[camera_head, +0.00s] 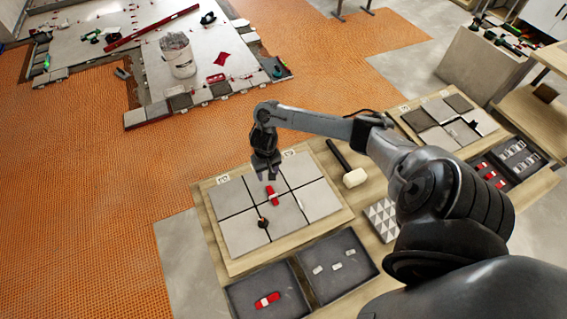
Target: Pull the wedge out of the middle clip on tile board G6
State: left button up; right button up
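The near tile board (233,264) holds grey tiles in two rows on a wooden base; its small labels are too small to read. A red wedge (272,195) sits at the seam near the middle of the board, and the clip under it is too small to make out. A small dark brown piece (262,222) lies on a seam nearer the front. My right gripper (268,178) points down over the board's back part, just behind the red wedge and apart from it. Its fingers are spread and hold nothing. My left gripper is out of view.
A dark tray (240,293) with a red wedge and another tray (318,285) with pale clips stand in front. A mallet (354,178) and a patterned block (381,220) lie right of the board. A second tile board (440,118) stands back right, beyond my arm.

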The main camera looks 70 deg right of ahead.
aim_at(269, 188)
notch_tip(269, 188, down, 9)
jog(key=shift+f+b, duration=0.2)
jog(key=shift+b, duration=1.05)
jog(key=shift+f, duration=0.65)
jog(key=shift+c, duration=0.4)
grip_shut()
